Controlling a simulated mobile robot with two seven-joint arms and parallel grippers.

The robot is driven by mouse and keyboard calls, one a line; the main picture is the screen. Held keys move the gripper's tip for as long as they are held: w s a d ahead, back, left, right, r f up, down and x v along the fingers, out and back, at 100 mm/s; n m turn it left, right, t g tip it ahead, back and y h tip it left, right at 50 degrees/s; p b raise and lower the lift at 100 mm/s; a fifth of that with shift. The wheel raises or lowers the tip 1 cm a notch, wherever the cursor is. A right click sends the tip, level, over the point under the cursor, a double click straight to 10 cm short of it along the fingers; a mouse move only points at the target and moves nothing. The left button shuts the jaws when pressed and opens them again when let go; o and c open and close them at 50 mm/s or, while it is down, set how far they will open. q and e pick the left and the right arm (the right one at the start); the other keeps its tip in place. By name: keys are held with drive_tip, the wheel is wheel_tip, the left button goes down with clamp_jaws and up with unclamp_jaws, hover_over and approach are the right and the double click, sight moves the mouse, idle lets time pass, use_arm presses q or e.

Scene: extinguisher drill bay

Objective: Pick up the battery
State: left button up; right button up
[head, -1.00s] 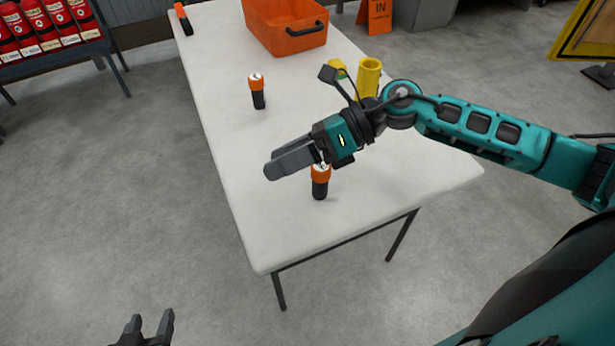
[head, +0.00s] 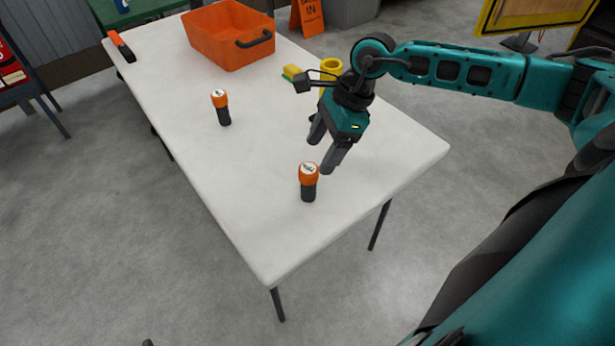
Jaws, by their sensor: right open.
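The near orange-and-black cylinder (head: 308,182) stands near the table's front end. The other orange-and-black cylinder (head: 221,108) stands farther back and to the left. My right gripper (head: 321,154) is open and empty, its fingers pointing down, just behind and slightly right of the near cylinder in the picture. Whether it touches it I cannot tell, but a gap seems to show. Only a dark tip of my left gripper (head: 148,342) shows at the bottom edge.
An orange bin (head: 215,50) with a dark handle stands on the white table (head: 190,160). Another orange-and-black item (head: 121,46) lies at the far left corner. The table's left front is clear.

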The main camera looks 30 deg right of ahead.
sight(309, 168)
drive_tip(key=x, duration=0.8)
drive_tip(key=shift+w+a+f, duration=0.1)
drive_tip(key=shift+a+f, duration=0.05)
drive_tip(key=shift+a, duration=0.05)
drive_tip(key=c, duration=1.2)
